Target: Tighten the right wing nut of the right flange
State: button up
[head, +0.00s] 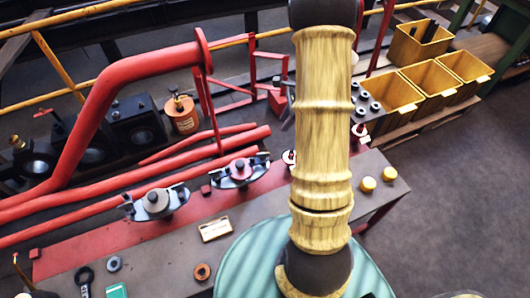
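Two grey flanges with wing nuts sit on the bench in the head view. The right flange (240,172) has a red centre and lies left of my arm. Its right wing nut (262,159) is dark and small, and its exact turn cannot be made out. Its left wing nut (217,180) is at the other end. The left flange (157,202) has a pale centre and stands further left. My arm crosses the picture upright, right of the right flange, and covers part of the bench. I cannot make out my gripper.
A large red pipe (103,95) bends over the back left, and red pipes run behind the flanges. A label plate (214,229), a brown ring (202,271) and a dark ring (114,263) lie in front. Yellow knobs (368,184) stand right of my arm. Yellow bins (430,85) are behind.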

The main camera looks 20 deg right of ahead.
aim_at(263, 156)
jog(key=x, duration=1.7)
jog(key=shift+w+f+b, duration=0.1)
jog(key=shift+f+b, duration=0.05)
jog(key=shift+b, duration=0.25)
grip_shut()
